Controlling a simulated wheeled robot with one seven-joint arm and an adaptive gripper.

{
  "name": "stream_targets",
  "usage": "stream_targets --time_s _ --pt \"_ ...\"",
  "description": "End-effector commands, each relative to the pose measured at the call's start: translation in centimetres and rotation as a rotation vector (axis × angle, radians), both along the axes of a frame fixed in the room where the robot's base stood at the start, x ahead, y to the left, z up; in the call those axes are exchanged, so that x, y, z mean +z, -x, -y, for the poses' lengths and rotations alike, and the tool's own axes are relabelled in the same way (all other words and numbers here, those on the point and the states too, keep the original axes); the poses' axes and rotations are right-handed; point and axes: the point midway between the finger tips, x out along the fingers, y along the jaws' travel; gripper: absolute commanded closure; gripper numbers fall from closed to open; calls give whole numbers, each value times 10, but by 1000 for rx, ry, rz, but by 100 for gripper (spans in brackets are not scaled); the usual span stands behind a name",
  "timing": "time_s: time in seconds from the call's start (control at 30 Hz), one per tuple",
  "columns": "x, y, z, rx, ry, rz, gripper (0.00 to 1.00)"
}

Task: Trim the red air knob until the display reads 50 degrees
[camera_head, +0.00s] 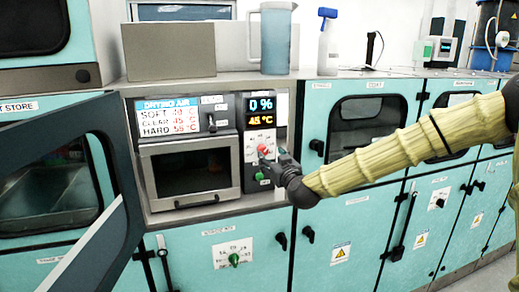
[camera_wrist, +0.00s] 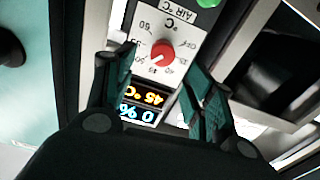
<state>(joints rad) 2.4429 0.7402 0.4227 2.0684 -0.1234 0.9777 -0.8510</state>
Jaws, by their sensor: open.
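The red air knob (camera_wrist: 162,54) sits on a white dial plate (camera_wrist: 184,22) with temperature marks; the wrist view shows it upside down. The display (camera_wrist: 143,97) next to it reads 45 °C and 0 %. In the head view the display (camera_head: 260,121) also reads 45 °C, below 0 %. The red knob (camera_head: 264,148) shows there just above my gripper (camera_head: 268,160). In the wrist view my gripper (camera_wrist: 160,75) is open, its two fingers apart on either side of the knob's line. I cannot tell whether either finger touches the knob.
A green knob (camera_head: 259,176) is below the red one. A sign (camera_head: 168,117) lists SOFT, CLEAR and HARD temperatures. A windowed oven door (camera_head: 190,172) is to the left. An open dark-framed door (camera_head: 118,190) stands at front left. A jug (camera_head: 276,38) and spray bottle (camera_head: 328,48) stand on top.

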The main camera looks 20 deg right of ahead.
Motion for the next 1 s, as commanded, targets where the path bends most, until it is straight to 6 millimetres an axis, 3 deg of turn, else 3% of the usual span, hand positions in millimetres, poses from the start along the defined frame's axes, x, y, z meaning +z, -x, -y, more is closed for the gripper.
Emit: stream_targets --time_s 0.6,1.0 --pt "1 -71 -7 5 -1 -1 46" --pt "-1 -85 -8 6 -1 -2 46"
